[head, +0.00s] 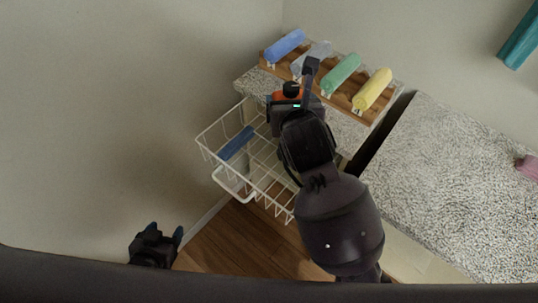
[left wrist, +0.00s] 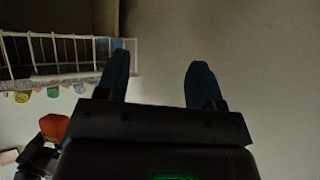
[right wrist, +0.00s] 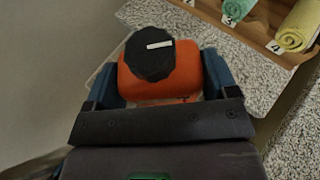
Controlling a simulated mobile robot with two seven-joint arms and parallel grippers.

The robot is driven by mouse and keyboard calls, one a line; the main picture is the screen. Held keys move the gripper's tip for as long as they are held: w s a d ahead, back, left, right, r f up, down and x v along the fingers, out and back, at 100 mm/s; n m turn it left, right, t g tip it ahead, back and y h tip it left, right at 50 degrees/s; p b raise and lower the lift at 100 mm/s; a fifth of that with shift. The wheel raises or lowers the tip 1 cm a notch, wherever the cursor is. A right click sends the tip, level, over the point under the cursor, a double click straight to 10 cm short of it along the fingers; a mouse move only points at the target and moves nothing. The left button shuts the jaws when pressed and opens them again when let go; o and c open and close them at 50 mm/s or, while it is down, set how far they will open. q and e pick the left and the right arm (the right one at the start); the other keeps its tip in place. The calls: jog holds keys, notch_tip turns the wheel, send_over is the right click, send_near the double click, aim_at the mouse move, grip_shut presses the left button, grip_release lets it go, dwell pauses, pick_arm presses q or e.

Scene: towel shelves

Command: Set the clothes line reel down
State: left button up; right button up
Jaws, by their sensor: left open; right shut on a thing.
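The clothes line reel is an orange body with a black knob (right wrist: 150,57), and my right gripper (right wrist: 160,82) is shut on it, a finger on each side. In the head view the reel (head: 290,89) shows beside the front left part of the speckled shelf top (head: 252,83), mostly behind my right gripper (head: 285,100). I cannot tell whether its underside touches anything. An orange part of it also shows at the left of the left wrist view (left wrist: 54,126). My left gripper (head: 165,233) is open and empty, low at the left; its spread fingers show in its wrist view (left wrist: 160,80).
A white wire basket (head: 216,143) holding a blue item (head: 236,143) sticks out below the shelf top. A wooden rack (head: 345,101) with blue, grey, green and yellow rolled towels stands at the back. A wide speckled surface (head: 455,180) with a pink item lies right, mostly clear.

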pick_arm(q)
jog(key=b, duration=0.1)
jog(key=f+b, duration=0.1)
jog(key=w+f+b, duration=0.1)
jog(key=shift+d+f+b, duration=0.2)
jog(key=shift+d+b, duration=0.15)
jog(key=shift+b, duration=0.05)
pick_arm(e)
notch_tip(320, 180, down, 19)
jog(key=shift+d+f, duration=0.15)
pick_arm(q)
jog(key=shift+s+f, duration=0.1)
jog(key=shift+f, duration=0.1)
pick_arm(e)
jog(key=shift+f, duration=0.55)
jog(key=o, duration=0.9)
